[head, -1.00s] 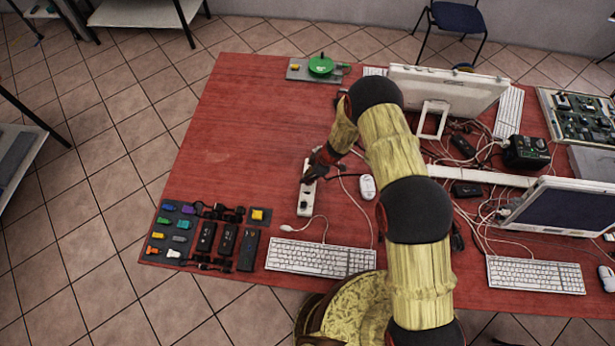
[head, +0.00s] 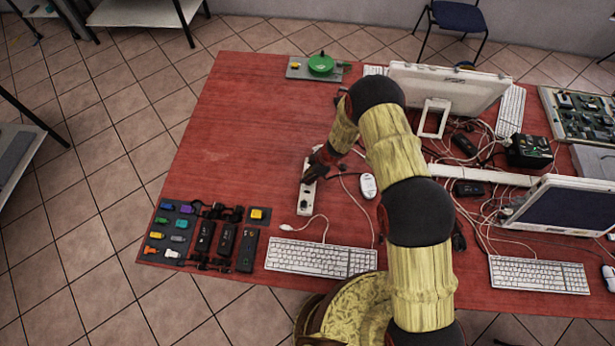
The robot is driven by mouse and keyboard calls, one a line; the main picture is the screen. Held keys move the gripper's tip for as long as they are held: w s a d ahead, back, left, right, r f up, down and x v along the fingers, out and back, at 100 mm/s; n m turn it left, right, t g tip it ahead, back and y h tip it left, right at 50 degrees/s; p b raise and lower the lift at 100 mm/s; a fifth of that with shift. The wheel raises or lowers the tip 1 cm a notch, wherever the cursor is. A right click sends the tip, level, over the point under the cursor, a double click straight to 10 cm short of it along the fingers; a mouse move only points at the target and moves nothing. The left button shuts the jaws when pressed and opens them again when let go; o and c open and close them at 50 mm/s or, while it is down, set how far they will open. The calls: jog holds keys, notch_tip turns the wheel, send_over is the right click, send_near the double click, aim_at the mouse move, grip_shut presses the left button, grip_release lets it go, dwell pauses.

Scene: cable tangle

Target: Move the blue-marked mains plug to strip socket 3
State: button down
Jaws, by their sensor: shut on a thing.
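The white power strip (head: 304,207) lies lengthwise on the red table, left of the white mouse. My gripper (head: 311,176) is over the strip's middle part, reaching in from the upper right. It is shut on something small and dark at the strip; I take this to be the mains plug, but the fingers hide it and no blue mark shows. A dark socket shows on the strip's near end. I cannot tell which socket lies under the gripper, or whether the plug is seated in it.
A white mouse (head: 368,186) and its cable lie right of the strip. A keyboard (head: 320,259) is in front. Dark adapters (head: 225,240) and coloured connectors (head: 171,230) lie at the front left. Monitors and tangled cables fill the right. The table's left middle (head: 235,140) is clear.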

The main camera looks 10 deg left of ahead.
jog(key=shift+f, duration=0.15)
jog(key=c, duration=1.6)
grip_release()
jog(key=shift+d+r, duration=0.2)
jog(key=shift+r, duration=0.4)
jog(key=v, duration=1)
jog(key=shift+d+r, duration=0.25)
jog(key=shift+r, duration=0.05)
jog(key=shift+s, duration=0.1)
